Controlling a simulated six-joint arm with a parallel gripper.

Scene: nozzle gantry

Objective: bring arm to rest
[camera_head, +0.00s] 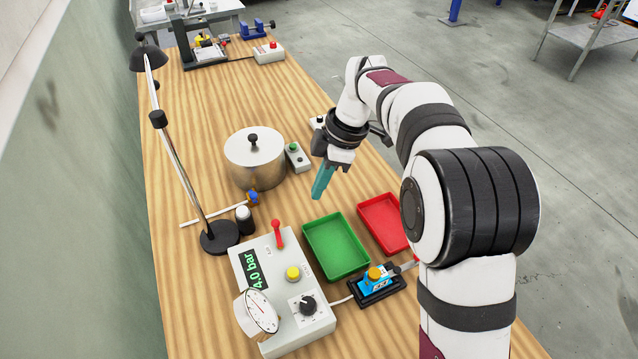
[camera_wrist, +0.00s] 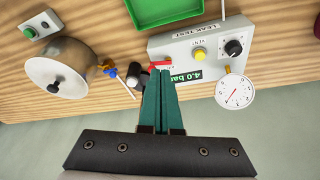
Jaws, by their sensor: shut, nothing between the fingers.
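My gripper (camera_head: 318,194) has teal fingers and is shut and empty. In the head view it hangs in the air, pointing down, to the right of the steel pot and above the far end of the green tray. My arm bends over from the right side of the picture. In the wrist view the shut fingers (camera_wrist: 162,76) point up the picture, with their tips in front of the red lever of the leak test box.
A steel pot (camera_head: 255,165), a green tray (camera_head: 336,247), a red tray (camera_head: 381,222) and a leak test box (camera_head: 284,275) reading 4.0 bar stand on the wooden bench (camera_head: 190,280). A lamp (camera_head: 182,150) rises at left. Bare wood lies beyond the pot.

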